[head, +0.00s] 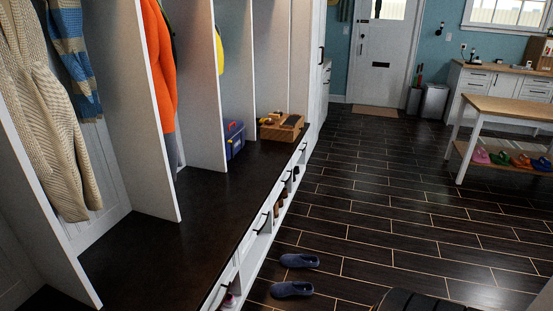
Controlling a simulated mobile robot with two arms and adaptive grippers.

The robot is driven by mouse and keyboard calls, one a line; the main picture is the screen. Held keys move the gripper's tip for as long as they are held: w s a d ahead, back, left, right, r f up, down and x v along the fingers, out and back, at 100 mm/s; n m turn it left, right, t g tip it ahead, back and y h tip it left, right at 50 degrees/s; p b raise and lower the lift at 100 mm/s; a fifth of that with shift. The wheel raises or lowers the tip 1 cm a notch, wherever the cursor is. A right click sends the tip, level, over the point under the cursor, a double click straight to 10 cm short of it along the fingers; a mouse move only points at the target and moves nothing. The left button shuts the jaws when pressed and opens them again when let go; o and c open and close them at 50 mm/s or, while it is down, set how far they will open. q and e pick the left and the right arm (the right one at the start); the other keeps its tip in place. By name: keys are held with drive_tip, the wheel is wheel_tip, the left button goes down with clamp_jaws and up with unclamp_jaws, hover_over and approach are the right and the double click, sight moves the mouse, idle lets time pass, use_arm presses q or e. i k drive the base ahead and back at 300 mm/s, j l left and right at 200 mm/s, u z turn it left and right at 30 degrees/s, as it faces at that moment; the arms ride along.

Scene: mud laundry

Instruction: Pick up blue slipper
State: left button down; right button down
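Two blue slippers lie on the dark plank floor in the lower middle of the head view, close to the bench front. One blue slipper (299,260) is slightly farther away. The other blue slipper (292,289) is nearer, just below it in the picture. They lie apart from each other, both sideways to my view, with bare floor around them. Neither of my grippers shows in the head view.
A dark bench (200,220) with white cubby dividers runs along the left, with shoes in the compartments below. A wooden tray (282,128) and a blue box (235,138) sit on it. A table (510,108) with colourful clogs on its shelf stands right. The middle floor is clear.

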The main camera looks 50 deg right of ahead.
sight(289, 260)
drive_tip(key=l+z, duration=0.15)
drive_tip(key=z, duration=1.65)
drive_tip(key=i+l+z, duration=0.4)
drive_tip(key=i, duration=0.35)
drive_tip(key=i+j+z, duration=0.1)
drive_tip(key=i+z, duration=0.3)
drive_tip(key=i, duration=0.4)
drive_tip(key=i+j+z, duration=0.2)
drive_tip(key=i+z, duration=0.2)
drive_tip(key=i, duration=0.4)
drive_tip(key=i+l+u, duration=0.1)
drive_tip(key=i, duration=0.4)
drive_tip(key=i+l+u, duration=0.1)
drive_tip(key=i, duration=0.45)
drive_tip(key=i+u, duration=0.2)
drive_tip(key=u, duration=0.3)
drive_tip(key=i+l+u, duration=0.1)
drive_tip(key=i+u, duration=0.15)
drive_tip(key=u, duration=0.2)
drive_tip(key=i+l+u, duration=0.15)
drive_tip(key=u, duration=0.35)
drive_tip(key=i+l+u, duration=0.2)
drive_tip(key=u, duration=0.25)
